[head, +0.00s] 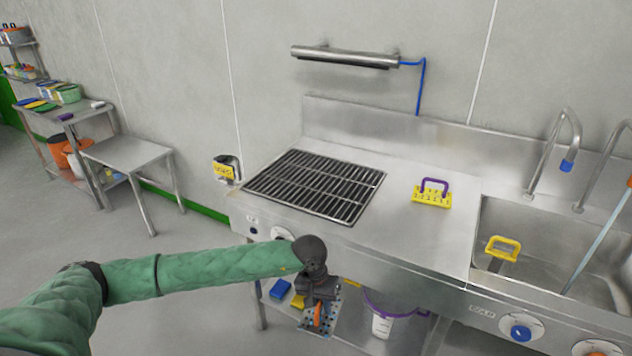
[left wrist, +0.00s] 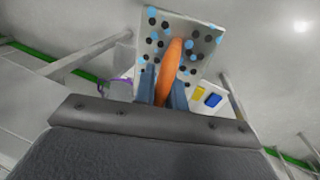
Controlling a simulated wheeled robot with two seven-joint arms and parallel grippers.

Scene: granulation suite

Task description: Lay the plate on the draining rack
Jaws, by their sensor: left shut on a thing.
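The plate (left wrist: 203,38) is a grey panel with black and light-blue spots and an orange handle (left wrist: 173,60). My left gripper (left wrist: 165,90) is shut on the orange handle in the left wrist view. In the head view my left gripper (head: 318,297) hangs in front of the counter, below its top, and partly covers the plate (head: 328,324). The draining rack (head: 315,187) appears to be the dark slatted grate on the left part of the steel counter. It is empty, above and behind the gripper. My right gripper is not in view.
A yellow block with a purple handle (head: 432,193) stands on the counter right of the grate. A sink (head: 560,240) with a yellow-handled item is further right. A wall rail (head: 345,57) hangs above. A bucket (head: 382,325) and blue and yellow items (head: 280,289) sit below the counter.

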